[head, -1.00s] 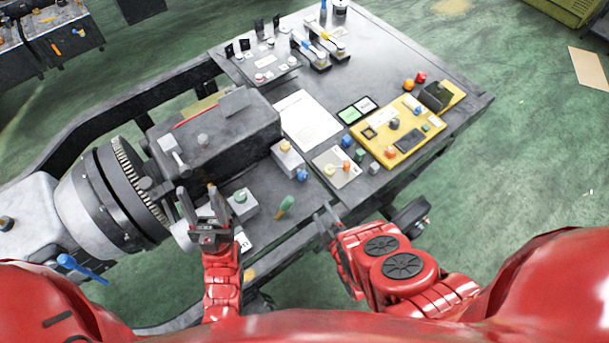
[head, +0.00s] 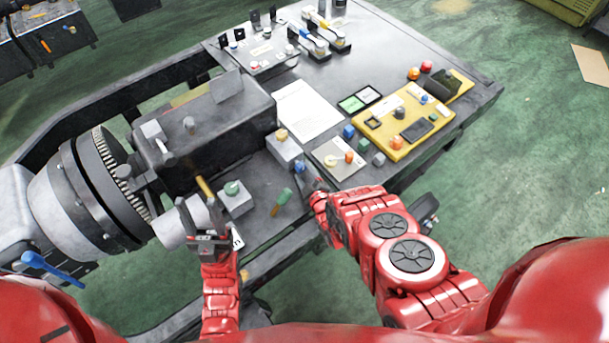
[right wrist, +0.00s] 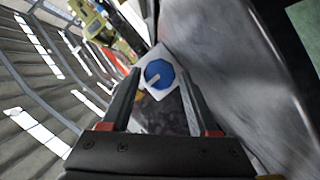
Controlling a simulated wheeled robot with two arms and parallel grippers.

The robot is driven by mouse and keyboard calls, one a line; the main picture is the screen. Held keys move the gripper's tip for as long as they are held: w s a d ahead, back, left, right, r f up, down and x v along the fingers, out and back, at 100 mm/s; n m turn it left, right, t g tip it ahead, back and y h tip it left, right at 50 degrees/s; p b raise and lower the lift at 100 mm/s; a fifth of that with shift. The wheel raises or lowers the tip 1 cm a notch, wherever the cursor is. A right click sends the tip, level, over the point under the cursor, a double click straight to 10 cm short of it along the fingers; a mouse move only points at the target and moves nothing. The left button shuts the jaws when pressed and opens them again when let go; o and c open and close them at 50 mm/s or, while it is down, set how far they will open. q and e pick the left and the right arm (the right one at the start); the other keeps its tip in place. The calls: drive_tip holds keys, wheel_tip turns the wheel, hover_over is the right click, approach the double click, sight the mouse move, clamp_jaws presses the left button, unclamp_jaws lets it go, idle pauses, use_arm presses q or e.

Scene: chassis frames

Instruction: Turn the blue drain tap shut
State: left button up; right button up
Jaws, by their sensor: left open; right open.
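The blue drain tap (right wrist: 159,74) shows in the right wrist view as a round blue knob with a pale bar across its face, on a light plate. The bar lies slanted. My right gripper (right wrist: 160,80) is open, and the knob appears between its fingertips. I see no clear contact and cannot tell the exact gap. In the head view my right gripper (head: 306,174) is at the front of a small grey box with a yellow top (head: 284,146), largely covering the tap. My left gripper (head: 203,212) is open and empty beside a box with a green knob (head: 233,188).
A green-handled item (head: 282,199) stands left of my right gripper. A blue lever (head: 50,268) is at the lower left. A white sheet (head: 306,112) lies behind.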

clamp_jaws()
